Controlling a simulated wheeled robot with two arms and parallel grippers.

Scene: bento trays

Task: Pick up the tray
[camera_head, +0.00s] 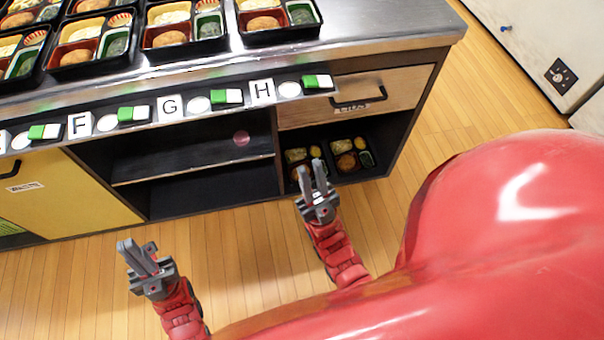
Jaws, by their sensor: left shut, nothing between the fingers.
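Several black bento trays with food in compartments stand on the steel counter, among them one above the H label (243,33) and one above the G label (147,52). Two more trays sit in the low open shelf under the drawer; the right one (368,160) shows clearly, and the left one (296,156) is partly hidden behind my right gripper. My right gripper (311,168) is open, its fingers pointing up in front of that shelf; no tray is seen between them. My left gripper (138,246) is shut and empty over the floor, apart from the trays.
The counter front (225,100) carries letter labels, white discs and green-and-white blocks. A wooden drawer (400,87) with a black handle is closed. Wooden floor (470,105) is clear at right, before a white cabinet (545,35).

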